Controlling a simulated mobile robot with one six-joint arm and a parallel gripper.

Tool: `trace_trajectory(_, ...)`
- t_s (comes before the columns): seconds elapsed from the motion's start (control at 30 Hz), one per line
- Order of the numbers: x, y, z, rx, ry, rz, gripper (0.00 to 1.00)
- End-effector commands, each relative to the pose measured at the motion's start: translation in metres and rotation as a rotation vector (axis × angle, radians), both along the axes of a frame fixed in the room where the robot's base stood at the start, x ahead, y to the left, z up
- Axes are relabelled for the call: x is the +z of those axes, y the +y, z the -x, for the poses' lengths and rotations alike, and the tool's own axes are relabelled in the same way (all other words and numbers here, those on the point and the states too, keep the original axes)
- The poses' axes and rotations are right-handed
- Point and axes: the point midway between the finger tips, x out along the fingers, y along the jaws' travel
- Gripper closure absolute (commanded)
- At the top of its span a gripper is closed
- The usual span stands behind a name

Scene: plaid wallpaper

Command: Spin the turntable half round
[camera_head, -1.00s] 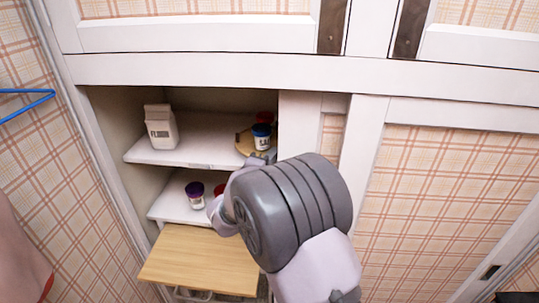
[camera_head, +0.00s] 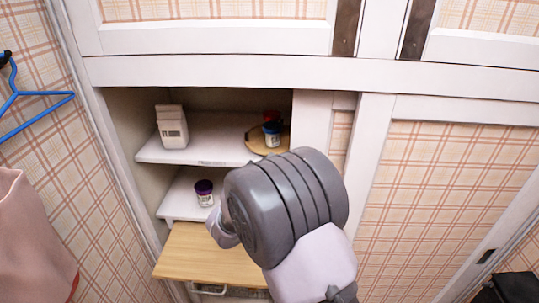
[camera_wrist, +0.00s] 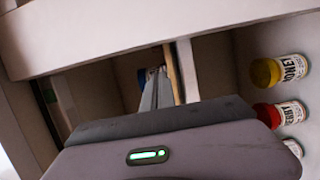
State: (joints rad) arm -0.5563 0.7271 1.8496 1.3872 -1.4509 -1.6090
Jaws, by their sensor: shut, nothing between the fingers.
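The turntable (camera_head: 254,144) is a round wooden disc at the right end of the upper cupboard shelf. A blue-lidded jar (camera_head: 272,138) and a red-lidded item (camera_head: 271,116) behind it stand on it. In the wrist view the turntable (camera_wrist: 172,72) shows as a thin wooden edge, with part of a blue-lidded jar (camera_wrist: 142,77) beyond my fingers. My gripper (camera_wrist: 157,76) is shut and empty, its fingers pointing in beside the turntable's edge; I cannot tell if they touch. In the head view my arm hides the gripper.
A flour carton (camera_head: 172,128) stands on the upper shelf's left. A purple-lidded jar (camera_head: 204,193) is on the lower shelf. The wrist view shows yellow-lidded (camera_wrist: 267,72) and red-lidded (camera_wrist: 270,114) jars. A wooden board (camera_head: 205,255) juts out below. A cupboard post (camera_head: 311,125) bounds the right.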

Motion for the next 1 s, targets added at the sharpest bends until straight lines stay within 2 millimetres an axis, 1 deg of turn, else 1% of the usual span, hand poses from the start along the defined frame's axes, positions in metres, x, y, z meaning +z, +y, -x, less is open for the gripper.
trace_trajectory(0.1, 0.002, 0.007, 0.027, 0.002, 0.002, -0.001, 1.0)
trace_trajectory(0.2, 0.001, 0.011, 0.047, 0.002, 0.002, 0.002, 1.0)
trace_trajectory(0.3, 0.001, 0.014, 0.06, 0.001, 0.0, 0.0, 1.0)
trace_trajectory(0.37, 0.002, 0.019, 0.061, -0.012, -0.004, 0.0, 1.0)
trace_trajectory(0.47, 0.007, 0.04, 0.046, -0.1, -0.018, 0.003, 1.0)
trace_trajectory(0.53, 0.006, 0.053, 0.038, -0.162, -0.012, 0.001, 1.0)
trace_trajectory(0.63, 0.002, 0.06, 0.032, -0.209, -0.003, -0.002, 1.0)
trace_trajectory(0.77, 0.0, 0.05, 0.017, -0.215, -0.002, -0.002, 1.0)
trace_trajectory(1.0, -0.001, 0.022, -0.029, -0.214, -0.002, -0.001, 1.0)
